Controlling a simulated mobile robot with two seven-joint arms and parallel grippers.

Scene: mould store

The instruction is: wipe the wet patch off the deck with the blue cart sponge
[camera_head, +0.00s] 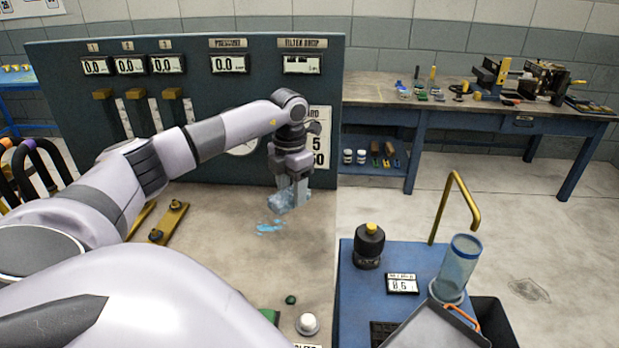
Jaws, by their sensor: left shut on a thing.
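My left gripper (292,192) points down over the deck (230,265), close to the foot of the dark gauge panel. It is shut on the sponge (281,202), a pale blue block partly hidden by the fingers. The wet patch (269,228) shows as light blue smears on the deck just in front of and below the sponge. Whether the sponge touches the deck is hard to tell. My right gripper is not in view.
A blue cart (352,290) stands at the right of the deck with a black bottle (369,246), a small display (402,284) and a clear blue cylinder (459,266). A brass bar (169,222) lies on the deck's left. A white knob (307,324) is at its front.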

